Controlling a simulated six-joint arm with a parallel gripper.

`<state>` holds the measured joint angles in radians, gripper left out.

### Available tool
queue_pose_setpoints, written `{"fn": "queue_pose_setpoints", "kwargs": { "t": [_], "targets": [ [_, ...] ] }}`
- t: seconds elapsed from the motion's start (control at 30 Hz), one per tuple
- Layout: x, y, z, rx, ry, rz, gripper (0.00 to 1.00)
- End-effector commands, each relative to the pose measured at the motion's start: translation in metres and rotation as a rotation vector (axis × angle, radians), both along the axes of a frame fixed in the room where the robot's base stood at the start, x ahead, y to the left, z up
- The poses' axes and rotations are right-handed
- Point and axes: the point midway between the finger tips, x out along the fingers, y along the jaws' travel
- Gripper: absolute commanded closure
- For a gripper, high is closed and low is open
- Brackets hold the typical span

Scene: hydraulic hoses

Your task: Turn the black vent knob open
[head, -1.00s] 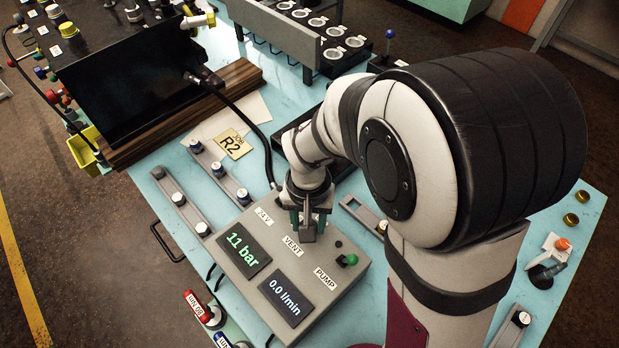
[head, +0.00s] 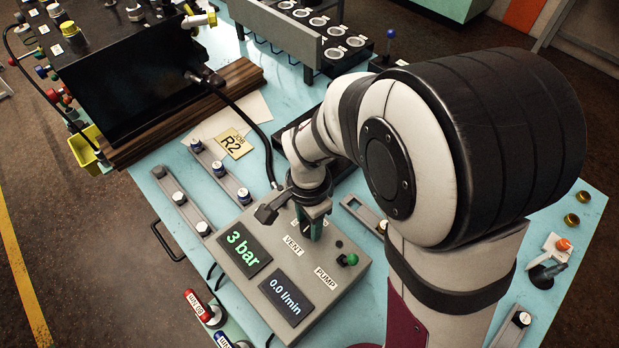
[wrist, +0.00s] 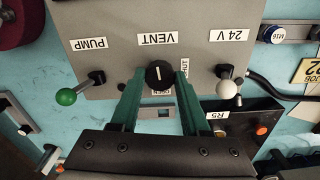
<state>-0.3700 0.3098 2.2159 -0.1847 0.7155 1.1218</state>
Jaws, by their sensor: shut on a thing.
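The black vent knob (wrist: 157,76) sits below the VENT label (wrist: 157,38) on the grey control box (head: 338,291) in the wrist view. Its white mark runs up and down the picture. An OPEN label (wrist: 161,92) shows just below it, and a SHUT label (wrist: 184,66) is partly hidden by a finger. My gripper (wrist: 160,82) has its green fingers on either side of the knob and is shut on it. In the head view, my gripper (head: 314,232) points down at the box and hides the knob. The pressure display (head: 243,250) reads 3 bar.
A green-tipped PUMP lever (wrist: 78,90) and a white-tipped 24 V lever (wrist: 227,82) flank the knob. The flow display (head: 286,298) reads 0.0 l/min. A black hose (head: 258,130) runs from the manifold block to the box.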

Motion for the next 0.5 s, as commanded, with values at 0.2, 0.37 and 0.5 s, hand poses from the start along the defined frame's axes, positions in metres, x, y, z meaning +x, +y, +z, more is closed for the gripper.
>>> {"fn": "queue_pose_setpoints", "kwargs": {
  "t": [0.2, 0.37, 0.5],
  "targets": [
    [0.0006, -0.0001, 0.0007, 0.0, -0.001, -0.085, 1.0],
    [0.0006, -0.0001, 0.0007, 0.0, -0.001, -0.116, 1.0],
    [0.0006, -0.0001, 0.0007, 0.0, -0.001, -0.126, 1.0]
  ]
}}
